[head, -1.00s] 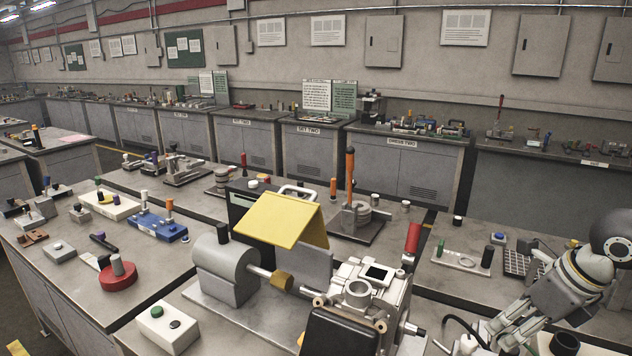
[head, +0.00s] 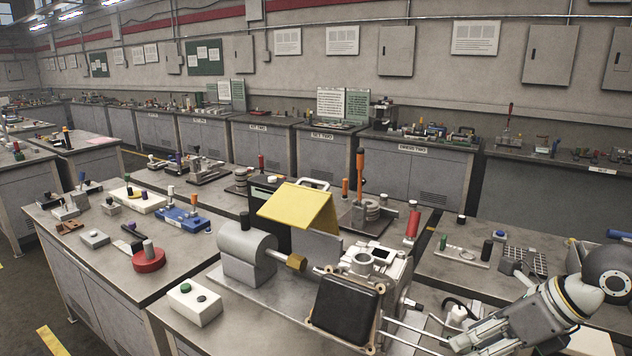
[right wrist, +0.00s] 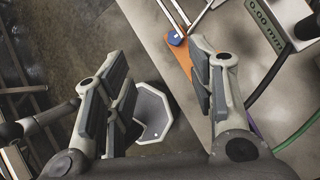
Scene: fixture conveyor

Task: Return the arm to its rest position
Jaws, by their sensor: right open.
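My right arm reaches in from the lower right of the head view. Its gripper (head: 462,343) is at the bottom edge, beside the thin metal rods (head: 418,328) at the front right of the bench machine (head: 385,262). In the right wrist view the gripper (right wrist: 160,82) is open, with its two fingers well apart and nothing held between them. A pale angular open container (right wrist: 153,116) shows beyond the fingers, lower down. My left gripper is not in view.
The machine has a yellow cover (head: 300,206) and a black pad (head: 345,310). A white button box (head: 194,303) stands left of it. The right wrist view shows a 0.00 mm display (right wrist: 268,22), a green cable (right wrist: 300,132) and a blue knob (right wrist: 177,38) near the right finger.

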